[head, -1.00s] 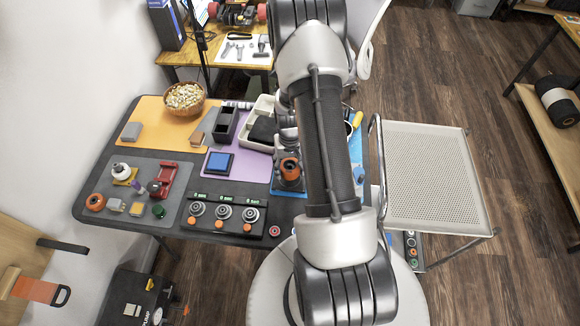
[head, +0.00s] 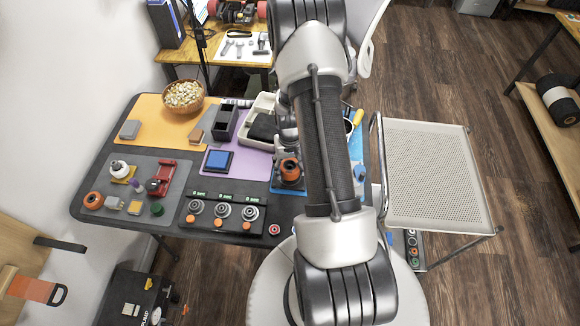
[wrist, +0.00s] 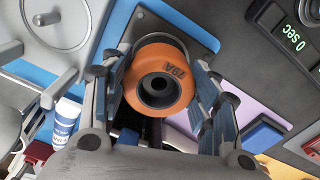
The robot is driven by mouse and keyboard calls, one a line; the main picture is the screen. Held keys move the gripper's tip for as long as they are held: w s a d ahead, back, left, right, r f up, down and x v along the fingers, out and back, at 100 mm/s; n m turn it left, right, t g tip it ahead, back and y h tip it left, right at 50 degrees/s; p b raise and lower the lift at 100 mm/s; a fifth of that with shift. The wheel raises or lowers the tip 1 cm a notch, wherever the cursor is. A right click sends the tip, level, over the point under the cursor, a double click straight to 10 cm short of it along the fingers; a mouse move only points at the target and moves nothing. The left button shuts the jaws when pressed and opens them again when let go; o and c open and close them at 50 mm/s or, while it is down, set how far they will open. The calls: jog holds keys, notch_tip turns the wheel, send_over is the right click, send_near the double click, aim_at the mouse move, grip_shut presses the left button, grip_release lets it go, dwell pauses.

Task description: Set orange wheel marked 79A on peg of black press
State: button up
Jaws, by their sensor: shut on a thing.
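The orange wheel marked 79A (wrist: 160,76) sits between the two fingers of my gripper (wrist: 160,85) in the wrist view, its marked face toward the camera. The fingers are shut on its sides. The wheel also shows in the head view (head: 289,167), beside my arm. Behind it in the wrist view is the black plate of the press (wrist: 203,38), over a blue mat. The wheel covers the middle of the plate. The peg is hidden, and I cannot tell whether the wheel is around it or above it.
A timer panel with several dials (head: 222,215) lies left of the wheel. A blue square pad (head: 217,160) and a black open box (head: 225,122) are behind it. Another orange wheel (head: 93,200) is on the grey mat at far left. A perforated cart (head: 430,170) stands right.

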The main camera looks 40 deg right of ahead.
jog(key=shift+f+b, duration=0.95)
jog(key=shift+f, duration=0.2)
dwell(1.5)
jog(key=o, duration=1.2)
jog(key=shift+o, duration=0.6)
jog(key=shift+o, duration=1.4)
jog(key=shift+r+p, duration=2.35)
jog(key=shift+r, duration=1.2)
